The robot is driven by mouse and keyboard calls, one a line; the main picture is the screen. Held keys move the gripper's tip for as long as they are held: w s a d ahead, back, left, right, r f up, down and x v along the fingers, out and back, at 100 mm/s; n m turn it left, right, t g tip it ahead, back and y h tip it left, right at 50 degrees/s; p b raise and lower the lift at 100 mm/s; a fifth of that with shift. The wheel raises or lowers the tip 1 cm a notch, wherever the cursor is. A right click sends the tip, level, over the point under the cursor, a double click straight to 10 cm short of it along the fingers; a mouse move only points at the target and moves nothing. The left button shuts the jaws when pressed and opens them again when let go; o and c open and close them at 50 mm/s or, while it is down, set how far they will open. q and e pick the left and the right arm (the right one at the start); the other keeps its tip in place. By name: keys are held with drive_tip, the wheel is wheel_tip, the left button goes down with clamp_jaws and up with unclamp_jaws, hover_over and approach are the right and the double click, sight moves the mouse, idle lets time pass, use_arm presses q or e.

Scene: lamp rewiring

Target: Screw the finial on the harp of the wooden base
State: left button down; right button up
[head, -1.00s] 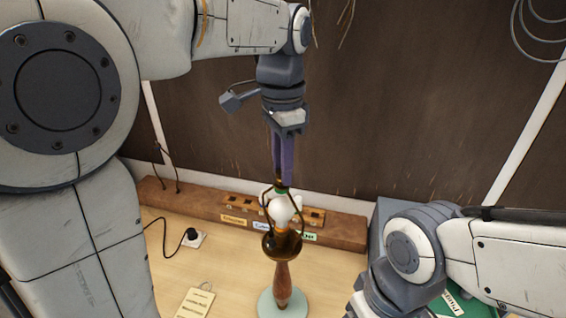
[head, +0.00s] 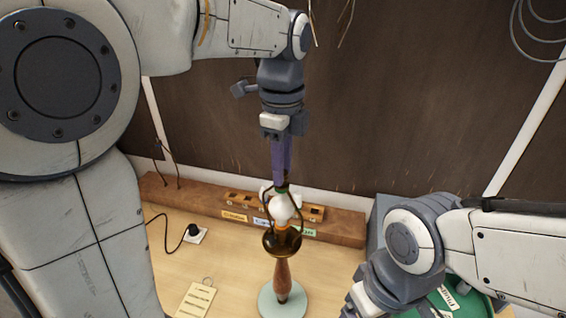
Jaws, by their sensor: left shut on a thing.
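The wooden base (head: 283,277) stands upright on its round pale green foot. The finial is at the harp's top and mostly hidden by the fingers. I cannot tell how far its thread is engaged. My right arm comes in at the lower right, with its fingers out of the picture.
A wooden rack (head: 337,229) with labelled slots runs along the back, close behind the lamp. A tag (head: 195,300) lies at the front left. A black plug sits in a white socket (head: 196,236). A green tray (head: 458,298) is partly behind my right arm.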

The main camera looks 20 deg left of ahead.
use_arm(q)
drive_tip(key=m, duration=0.3)
drive_tip(key=m+p, duration=0.1)
drive_tip(key=m, duration=0.1)
drive_tip(key=shift+r+m, duration=0.1)
drive_tip(key=shift+m, duration=0.3)
drive_tip(key=m, duration=0.5)
drive_tip(key=shift+c, duration=0.9)
unclamp_jaws()
